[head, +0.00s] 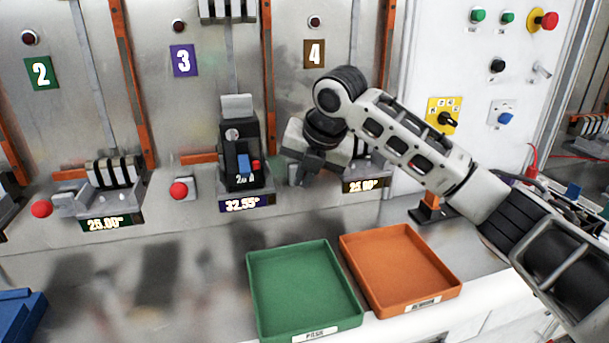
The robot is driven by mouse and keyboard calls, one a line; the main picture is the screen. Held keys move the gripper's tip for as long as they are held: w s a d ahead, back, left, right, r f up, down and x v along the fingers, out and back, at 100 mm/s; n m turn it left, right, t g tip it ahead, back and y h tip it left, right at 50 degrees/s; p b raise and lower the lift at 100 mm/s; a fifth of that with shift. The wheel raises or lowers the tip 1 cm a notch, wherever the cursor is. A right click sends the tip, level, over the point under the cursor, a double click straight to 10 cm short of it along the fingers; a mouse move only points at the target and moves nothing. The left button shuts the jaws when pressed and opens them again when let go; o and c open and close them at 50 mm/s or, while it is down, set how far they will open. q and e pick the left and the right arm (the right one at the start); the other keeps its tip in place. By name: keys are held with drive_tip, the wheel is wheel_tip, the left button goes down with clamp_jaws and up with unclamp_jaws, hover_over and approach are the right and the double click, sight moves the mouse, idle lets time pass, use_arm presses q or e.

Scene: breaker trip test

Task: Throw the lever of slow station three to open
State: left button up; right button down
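Station three carries a purple "3" plate (184,60). Its fixture holds an upright black breaker (238,150) with a blue toggle (243,164) and a small red part beside it. A lever with a red ball knob (179,190) sticks out on the fixture's left side. A display (246,203) below reads about 32.55. My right gripper (300,174) is right of the breaker, in front of station four, pointing down and apart from the red knob. Its finger gap is not clear. My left gripper is out of view.
Station two (114,177) at left is empty, with its own red knob (41,208). A green tray (303,285) and an orange tray (401,266), both empty, lie on the bench in front. A control panel (490,90) with buttons stands at right.

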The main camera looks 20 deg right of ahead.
drive_tip(key=shift+w+d+r, duration=0.2)
drive_tip(key=shift+r, duration=0.4)
wheel_tip(320, 180, up, 10)
drive_tip(key=s, duration=0.1)
drive_tip(key=shift+s+d, duration=0.2)
drive_tip(key=shift+d, duration=0.2)
idle(0.5)
